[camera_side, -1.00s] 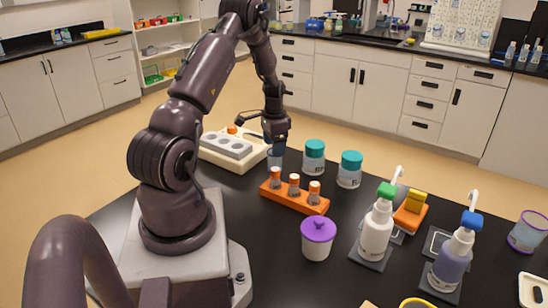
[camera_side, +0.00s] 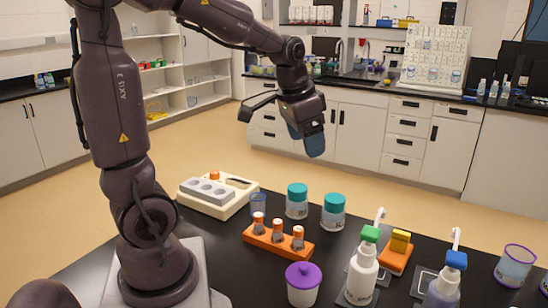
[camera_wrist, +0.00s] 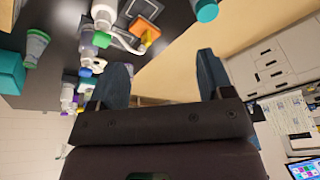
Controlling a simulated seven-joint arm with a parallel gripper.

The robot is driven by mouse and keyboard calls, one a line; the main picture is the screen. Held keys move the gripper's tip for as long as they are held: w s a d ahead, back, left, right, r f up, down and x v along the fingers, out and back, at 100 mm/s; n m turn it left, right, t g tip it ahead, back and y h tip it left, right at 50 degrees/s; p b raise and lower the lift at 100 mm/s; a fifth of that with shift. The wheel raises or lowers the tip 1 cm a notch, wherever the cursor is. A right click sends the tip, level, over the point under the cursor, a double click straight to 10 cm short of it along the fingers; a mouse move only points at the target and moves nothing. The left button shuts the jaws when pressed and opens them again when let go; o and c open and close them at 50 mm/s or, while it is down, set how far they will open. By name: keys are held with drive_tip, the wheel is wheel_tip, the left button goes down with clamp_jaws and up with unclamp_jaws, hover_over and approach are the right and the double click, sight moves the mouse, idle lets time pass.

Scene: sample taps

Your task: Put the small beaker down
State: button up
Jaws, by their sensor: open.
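The small beaker (camera_side: 258,204), clear and bluish, stands upright on the black bench. It is just right of the cream block with grey wells, behind the orange rack and left of the teal-lidded jars. My gripper (camera_side: 308,143) is raised well above the bench, up and to the right of the beaker in the side view, and is apart from it. In the wrist view my gripper (camera_wrist: 160,78) shows two blue fingers spread apart with nothing between them. I cannot make out the small beaker in the wrist view.
The orange rack (camera_side: 268,243) holds three capped vials. Two teal-lidded jars (camera_side: 297,200) stand behind it. A purple-lidded jar (camera_side: 303,284), pump bottles (camera_side: 362,272) and a larger beaker (camera_side: 514,266) stand toward the front and right. The air around my gripper is clear.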

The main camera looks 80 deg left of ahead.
drive_tip(key=s+d+r+t+h, duration=0.1)
drive_tip(key=s+d+r+t, duration=0.1)
drive_tip(key=s+d, duration=0.7)
drive_tip(key=d, duration=0.4)
drive_tip(key=shift+s+r+m+t, duration=0.2)
drive_tip(key=shift+s+m+t, duration=0.1)
drive_tip(key=shift+s+m, duration=0.1)
